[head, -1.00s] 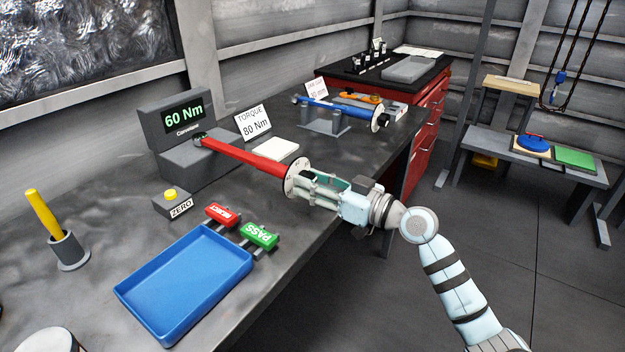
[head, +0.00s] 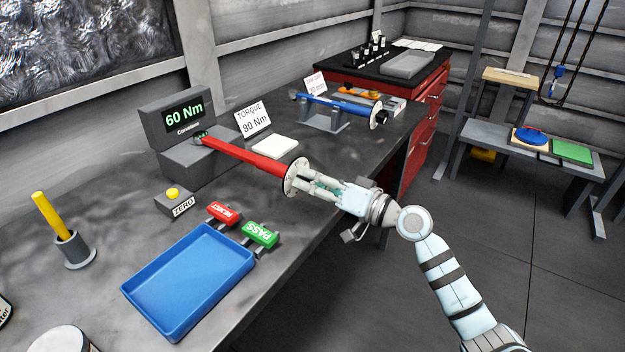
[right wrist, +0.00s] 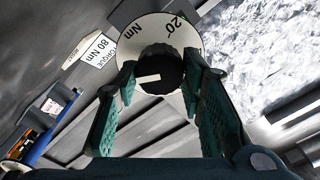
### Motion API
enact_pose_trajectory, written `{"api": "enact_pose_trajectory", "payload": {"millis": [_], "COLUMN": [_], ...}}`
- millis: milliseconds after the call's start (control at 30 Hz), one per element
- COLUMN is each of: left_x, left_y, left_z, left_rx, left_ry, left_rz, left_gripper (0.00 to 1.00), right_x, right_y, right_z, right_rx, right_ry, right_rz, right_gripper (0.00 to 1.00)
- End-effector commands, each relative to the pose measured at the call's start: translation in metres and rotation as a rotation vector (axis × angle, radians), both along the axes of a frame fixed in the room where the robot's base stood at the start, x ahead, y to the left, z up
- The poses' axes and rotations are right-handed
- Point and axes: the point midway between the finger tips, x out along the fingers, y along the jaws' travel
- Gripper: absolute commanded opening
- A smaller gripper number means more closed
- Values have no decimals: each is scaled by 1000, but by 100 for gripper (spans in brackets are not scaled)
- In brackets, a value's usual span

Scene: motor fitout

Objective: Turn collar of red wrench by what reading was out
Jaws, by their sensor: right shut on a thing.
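The red wrench (head: 242,156) lies level, its far end in the tester (head: 187,150), whose display reads 60 Nm. A card (head: 253,119) reads TORQUE 80 Nm. The wrench's white dial disc (head: 291,177) is at its near end; the right wrist view shows "20" and "Nm" on the dial (right wrist: 181,28). My right gripper (head: 306,184) is shut on the black collar (right wrist: 160,74), which has a white mark. Its fingers stand either side of the collar in the right wrist view (right wrist: 160,66). My left gripper is not in view.
A blue tray (head: 190,285), red REJECT block (head: 223,213), green PASS block (head: 260,234) and ZERO button (head: 172,194) are on the bench. A blue wrench (head: 340,106) rests on a stand behind. A yellow-handled tool (head: 48,217) stands at left.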

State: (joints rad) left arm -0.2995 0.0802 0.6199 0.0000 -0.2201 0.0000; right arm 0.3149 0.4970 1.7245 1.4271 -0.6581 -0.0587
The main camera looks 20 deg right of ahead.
Motion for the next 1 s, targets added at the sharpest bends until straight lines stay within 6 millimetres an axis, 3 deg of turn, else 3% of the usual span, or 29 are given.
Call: {"api": "enact_pose_trajectory", "payload": {"millis": [433,467,567,867,1000], "left_x": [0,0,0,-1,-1], "left_y": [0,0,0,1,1], "left_z": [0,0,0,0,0], "left_rx": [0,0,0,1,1], "left_ry": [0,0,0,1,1], "left_rz": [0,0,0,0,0], "left_gripper": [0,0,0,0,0], "right_x": [-1,-1,-1,-1,-14], "right_y": [0,0,0,0,-10], "right_z": [-4,-4,-3,-1,-3], "right_rx": [7,7,7,7,2], "right_ry": [13,13,13,8,9], "right_rz": [2,2,2,0,-1], "right_gripper": [8,39,55,56,56]}}
